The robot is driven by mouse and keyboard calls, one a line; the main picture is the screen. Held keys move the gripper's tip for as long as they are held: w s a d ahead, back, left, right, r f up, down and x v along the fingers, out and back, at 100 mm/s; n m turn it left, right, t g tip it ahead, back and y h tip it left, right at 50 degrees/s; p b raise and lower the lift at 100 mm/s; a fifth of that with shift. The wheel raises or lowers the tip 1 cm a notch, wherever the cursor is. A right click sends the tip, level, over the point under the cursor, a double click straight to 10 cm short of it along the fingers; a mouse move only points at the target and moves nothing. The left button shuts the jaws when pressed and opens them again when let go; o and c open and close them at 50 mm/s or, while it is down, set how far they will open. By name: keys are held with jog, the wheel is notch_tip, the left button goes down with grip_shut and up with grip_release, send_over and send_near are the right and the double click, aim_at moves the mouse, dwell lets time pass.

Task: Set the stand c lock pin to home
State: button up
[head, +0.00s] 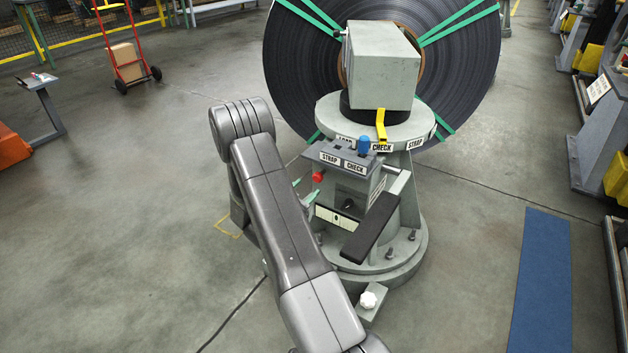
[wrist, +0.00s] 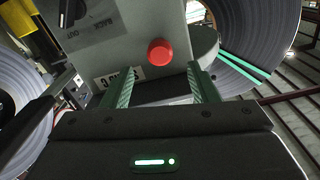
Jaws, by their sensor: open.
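The stand (head: 405,215) is a grey pedestal with a control box (head: 345,165) on its near side. A red round knob (head: 318,176) sticks out of the box's left side; in the wrist view the red knob (wrist: 160,52) shows face-on. I cannot read a label naming it as the lock pin. A white knob (head: 368,299) sits on a block at the stand's foot. My gripper (head: 305,190) is open beside the box, close to the red knob. In the wrist view its green fingers (wrist: 164,82) are spread and empty, pointing at the box just below the knob.
A blue-topped knob (head: 363,145) and a yellow lever (head: 381,127) stand above the box. A dark padded arm (head: 371,228) juts out at its right front. A large strap coil (head: 470,70) is behind.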

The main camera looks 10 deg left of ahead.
aim_at(316, 179)
jog(key=v, duration=0.5)
jog(key=shift+s, duration=0.25)
jog(key=b+x, duration=0.1)
jog(key=x, duration=1.2)
jog(key=shift+w+f, duration=0.1)
jog(key=shift+w, duration=0.15)
jog(key=shift+v, duration=0.75)
jog(key=shift+s+a, duration=0.15)
jog(key=shift+s, duration=0.3)
